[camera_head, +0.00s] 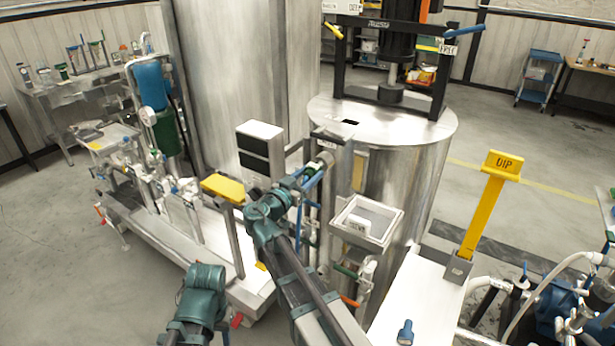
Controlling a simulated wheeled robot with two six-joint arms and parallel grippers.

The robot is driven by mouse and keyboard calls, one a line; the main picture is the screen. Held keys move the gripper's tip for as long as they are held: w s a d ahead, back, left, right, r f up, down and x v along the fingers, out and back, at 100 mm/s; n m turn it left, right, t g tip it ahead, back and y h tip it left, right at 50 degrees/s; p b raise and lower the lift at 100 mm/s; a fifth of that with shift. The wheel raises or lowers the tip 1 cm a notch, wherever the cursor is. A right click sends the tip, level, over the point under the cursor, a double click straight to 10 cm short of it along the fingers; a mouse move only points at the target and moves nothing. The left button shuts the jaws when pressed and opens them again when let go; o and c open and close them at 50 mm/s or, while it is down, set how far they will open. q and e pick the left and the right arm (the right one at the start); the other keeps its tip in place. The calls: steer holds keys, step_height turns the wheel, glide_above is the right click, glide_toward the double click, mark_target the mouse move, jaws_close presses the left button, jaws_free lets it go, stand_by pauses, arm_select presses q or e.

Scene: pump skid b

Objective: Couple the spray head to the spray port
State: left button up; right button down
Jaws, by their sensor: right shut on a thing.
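My right arm reaches up through the middle of the view. Its gripper (311,172) is shut on a small piece, which I take to be the spray head (325,158), a pale metallic cylinder showing at the fingertips. It is close to the upright grey metal panel at the left side of the round steel tank (415,190). The spray port is not clear to me; the gripper and panel crowd that spot. I cannot tell whether the piece touches anything. My left arm shows at the lower left, but its gripper is not in view.
A yellow-topped post (224,188) and a white box (260,148) stand left of my right gripper. A grey tray (366,244) hangs on the tank's front. A yellow DIP post (482,213) and a blue piece (405,333) are on the pale bench (418,290) at the right.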

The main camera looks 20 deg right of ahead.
steer(key=shift+x, duration=1.1)
steer(key=shift+c, duration=1.1)
jaws_free()
arm_select(q)
steer(key=shift+a, duration=0.1)
arm_select(e)
steer(key=shift+s, duration=0.1)
